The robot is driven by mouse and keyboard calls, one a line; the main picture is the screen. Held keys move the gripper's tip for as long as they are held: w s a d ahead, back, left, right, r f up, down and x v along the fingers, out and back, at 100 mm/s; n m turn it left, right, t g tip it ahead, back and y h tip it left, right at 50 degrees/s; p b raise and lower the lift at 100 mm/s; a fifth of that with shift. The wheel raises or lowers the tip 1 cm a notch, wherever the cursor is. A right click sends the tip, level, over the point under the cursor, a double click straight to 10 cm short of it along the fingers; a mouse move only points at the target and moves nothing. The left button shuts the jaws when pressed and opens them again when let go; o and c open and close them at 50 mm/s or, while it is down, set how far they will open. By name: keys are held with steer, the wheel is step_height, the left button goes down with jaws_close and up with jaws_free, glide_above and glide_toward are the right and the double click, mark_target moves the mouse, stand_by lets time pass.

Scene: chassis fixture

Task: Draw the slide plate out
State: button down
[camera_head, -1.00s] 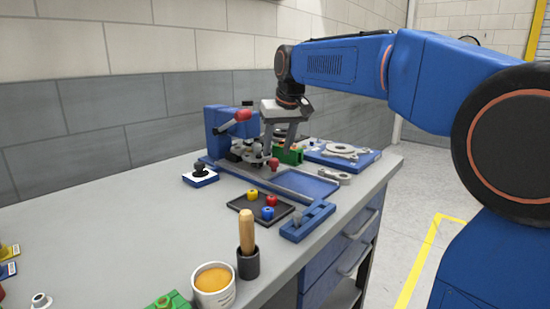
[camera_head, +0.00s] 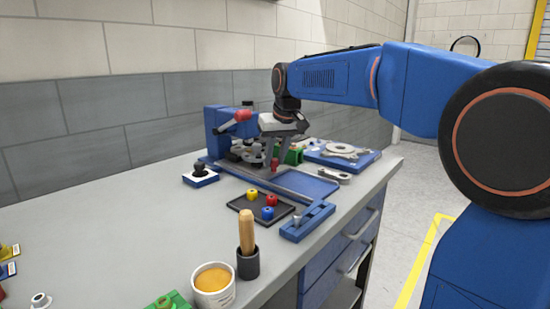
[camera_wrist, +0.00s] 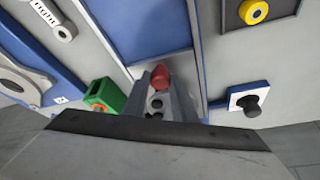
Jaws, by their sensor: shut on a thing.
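In the wrist view the grey fingers (camera_wrist: 162,90) lie around the knob. The plate body is mostly hidden by my gripper and the fixture parts. A blue recessed bed (camera_head: 312,185) lies bare in front of the knob, and it also shows in the wrist view (camera_wrist: 140,25).
A green block (camera_head: 293,156) stands close behind my gripper. A second red-ended handle (camera_head: 242,116) sits on the fixture. A dark tray (camera_head: 248,204) with coloured knobs, a blue bar (camera_head: 307,222) and a black-knobbed block (camera_head: 200,175) lie nearby.

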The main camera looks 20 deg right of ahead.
steer(key=s+d, duration=0.2)
steer(key=s, duration=0.2)
steer(key=s+d, duration=0.3)
steer(key=s, duration=0.1)
steer(key=s+d, duration=0.3)
steer(key=s, duration=0.1)
steer(key=shift+s+d, duration=0.2)
steer(key=shift+s, duration=0.15)
steer(key=c, duration=1.5)
jaws_free()
steer(key=shift+s+d, duration=0.1)
steer(key=shift+o, duration=0.2)
steer(key=v, duration=1.7)
steer(key=shift+r, duration=0.25)
